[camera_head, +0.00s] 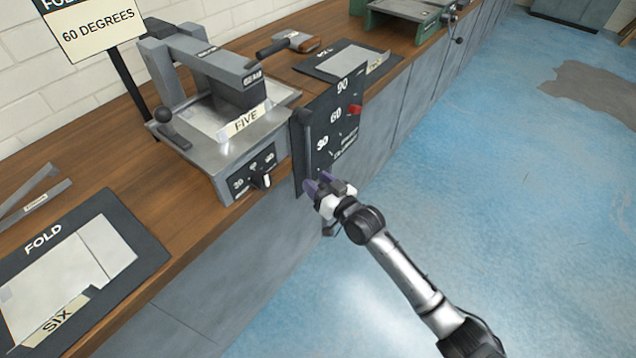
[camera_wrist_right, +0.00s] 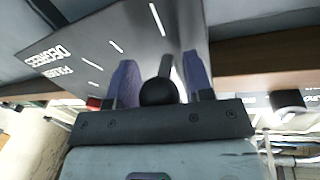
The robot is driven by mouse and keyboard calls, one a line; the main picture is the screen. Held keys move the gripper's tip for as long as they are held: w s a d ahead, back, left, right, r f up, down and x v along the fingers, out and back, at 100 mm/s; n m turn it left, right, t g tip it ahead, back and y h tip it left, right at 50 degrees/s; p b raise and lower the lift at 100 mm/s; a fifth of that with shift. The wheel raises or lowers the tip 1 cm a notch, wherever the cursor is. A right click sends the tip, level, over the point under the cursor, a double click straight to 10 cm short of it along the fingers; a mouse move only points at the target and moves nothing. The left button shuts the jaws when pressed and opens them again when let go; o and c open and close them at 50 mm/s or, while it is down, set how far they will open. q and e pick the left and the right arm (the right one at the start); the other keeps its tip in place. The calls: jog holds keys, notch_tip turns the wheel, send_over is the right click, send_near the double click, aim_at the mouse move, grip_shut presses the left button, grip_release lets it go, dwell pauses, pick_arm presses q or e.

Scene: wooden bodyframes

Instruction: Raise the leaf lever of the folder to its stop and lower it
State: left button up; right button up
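The folder (camera_head: 212,150) is a grey bench machine with a clamp arm and a pale sheet marked FIVE on its bed. A dark angle plate (camera_head: 342,122) marked 30, 60 and 90 stands at its right side, with a red marker (camera_head: 355,109) near 60. My right gripper (camera_head: 322,183) is low at this plate's bottom corner. In the right wrist view, a black ball knob (camera_wrist_right: 158,92) sits between the purple fingers (camera_wrist_right: 160,80); I cannot tell whether they press on it. The lever shaft is mostly hidden. My left gripper is not in view.
A sign (camera_head: 95,28) reads 60 DEGREES. A FOLD mat (camera_head: 142,248) with a sheet marked SIX lies on the wooden bench (camera_head: 205,225) at left. Another mat (camera_head: 306,69) and a green machine (camera_head: 413,15) stand farther back. The blue floor (camera_head: 520,190) at right is clear.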

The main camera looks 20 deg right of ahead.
grip_shut()
jog(key=shift+w+d+f, duration=0.1)
jog(key=shift+d, duration=0.2)
